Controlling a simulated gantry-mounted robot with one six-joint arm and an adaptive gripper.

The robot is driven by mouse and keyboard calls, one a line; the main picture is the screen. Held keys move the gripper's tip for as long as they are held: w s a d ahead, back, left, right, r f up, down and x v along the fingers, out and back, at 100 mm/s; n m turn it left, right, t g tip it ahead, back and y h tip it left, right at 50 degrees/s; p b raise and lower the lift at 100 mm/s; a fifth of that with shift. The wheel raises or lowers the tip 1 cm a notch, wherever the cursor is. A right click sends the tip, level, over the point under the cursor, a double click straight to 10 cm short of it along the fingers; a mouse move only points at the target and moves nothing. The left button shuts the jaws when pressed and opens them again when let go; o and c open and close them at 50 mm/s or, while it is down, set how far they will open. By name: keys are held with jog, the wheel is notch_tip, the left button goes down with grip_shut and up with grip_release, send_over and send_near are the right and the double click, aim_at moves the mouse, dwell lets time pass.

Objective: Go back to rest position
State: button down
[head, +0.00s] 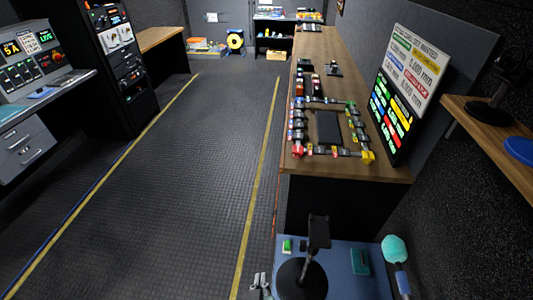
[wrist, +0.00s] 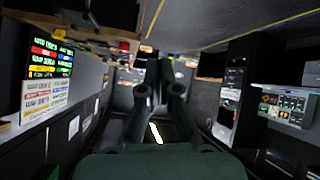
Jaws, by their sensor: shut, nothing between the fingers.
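My gripper (wrist: 163,75) shows in the middle of the wrist view. Its two dark fingers are together, with nothing held between them. Past the fingertips the wrist view shows the dark floor and the far part of the room, turned over in the picture. No object touches the fingers. In the head view I cannot make out the gripper clearly.
A long wooden counter (head: 322,70) on the right carries several small coloured connectors around a dark pad (head: 328,128). A lit sign panel (head: 402,88) stands along its right edge. A console (head: 35,65) and a rack (head: 117,55) stand left. The floor aisle (head: 185,180) is clear.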

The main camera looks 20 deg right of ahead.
jog(key=w+a+r+n+t+y+p, duration=0.1)
jog(key=a+r+t+y+p, duration=0.1)
jog(key=a+r, duration=0.35)
jog(key=a+r+n+t+y+p, duration=0.1)
jog(key=a+r+y+p, duration=0.2)
jog(key=r, duration=0.6)
notch_tip(320, 180, up, 24)
jog(key=p, duration=2.5)
notch_tip(320, 180, down, 42)
jog(key=b, duration=4.2)
jog(key=shift+d+h, duration=0.15)
jog(key=shift+h, duration=0.15)
